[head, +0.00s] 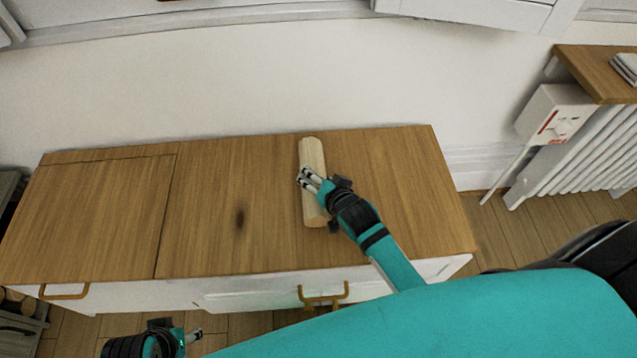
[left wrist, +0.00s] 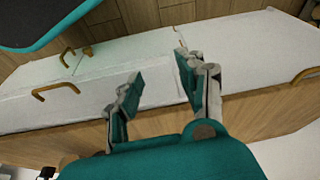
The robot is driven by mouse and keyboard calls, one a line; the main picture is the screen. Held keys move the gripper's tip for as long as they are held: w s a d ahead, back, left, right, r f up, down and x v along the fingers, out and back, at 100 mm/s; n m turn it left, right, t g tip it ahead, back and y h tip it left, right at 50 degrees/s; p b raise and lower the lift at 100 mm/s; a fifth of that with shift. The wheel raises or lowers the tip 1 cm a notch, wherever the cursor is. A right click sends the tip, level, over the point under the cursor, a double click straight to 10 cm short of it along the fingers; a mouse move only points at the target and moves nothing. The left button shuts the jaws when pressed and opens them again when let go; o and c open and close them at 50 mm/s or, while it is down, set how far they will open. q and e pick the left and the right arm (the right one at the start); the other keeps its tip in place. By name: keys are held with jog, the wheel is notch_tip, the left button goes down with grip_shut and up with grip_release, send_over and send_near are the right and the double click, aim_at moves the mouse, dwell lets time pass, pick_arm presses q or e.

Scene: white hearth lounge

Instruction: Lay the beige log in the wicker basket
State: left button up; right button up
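The beige log (head: 313,155) lies on the wooden top of the white cabinet (head: 225,215), lengthwise from back to front. My right gripper (head: 308,179) is over the middle of the log, its fingers close together and overlapping it in the picture. I cannot tell whether they grip it. My left gripper (head: 196,337) is low in front of the cabinet at the lower left. In the left wrist view this left gripper (left wrist: 155,75) has its fingers apart with nothing between them. I cannot make out a wicker basket in either view.
The cabinet top left of the log is clear. Brass handles (head: 323,297) stick out from the cabinet front. A grey unit (head: 32,326) with round log ends stands at the lower left. A white radiator (head: 583,150) under a wooden shelf is at the right.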

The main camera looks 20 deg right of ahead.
jog(key=shift+f+b, duration=0.75)
jog(key=shift+b, duration=0.1)
pick_arm(q)
jog(key=v, duration=0.4)
jog(key=shift+w, duration=0.15)
pick_arm(e)
jog(key=o, duration=1.2)
jog(key=shift+f, duration=0.2)
jog(key=o, duration=0.5)
